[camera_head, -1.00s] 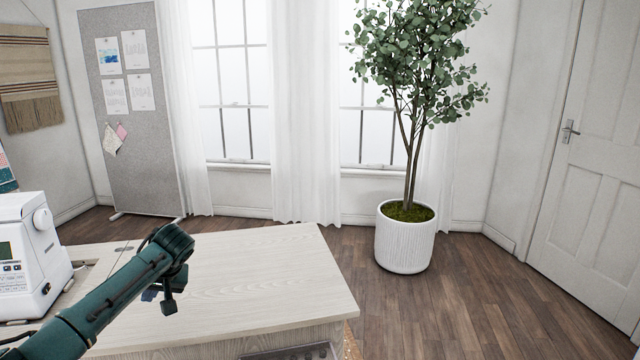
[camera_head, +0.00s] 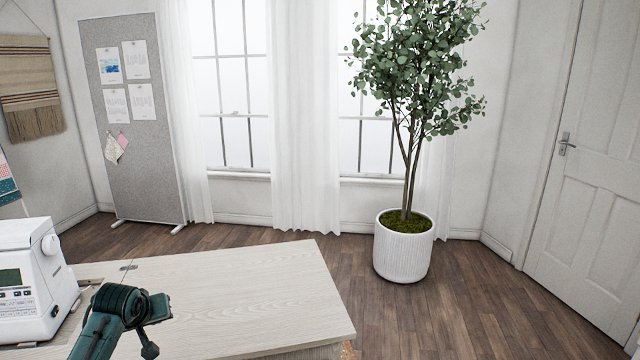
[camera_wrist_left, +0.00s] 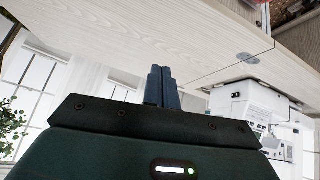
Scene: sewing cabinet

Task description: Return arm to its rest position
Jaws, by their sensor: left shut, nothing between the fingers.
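My left arm (camera_head: 122,312), dark green, comes in from the lower left edge in the head view, in front of the cabinet's pale wood top (camera_head: 235,295). In the left wrist view my left gripper (camera_wrist_left: 161,70) shows two dark fingers pressed together, with nothing between them. The wood top fills the upper part of that view, which looks upside down. The fingers appear apart from any object. My right arm and gripper are out of view.
A white sewing machine (camera_head: 28,280) stands at the left, close to my arm; it also shows in the left wrist view (camera_wrist_left: 255,110). The right part of the top is bare. A potted tree (camera_head: 403,250) stands on the floor beyond, with a door (camera_head: 590,190) at the right.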

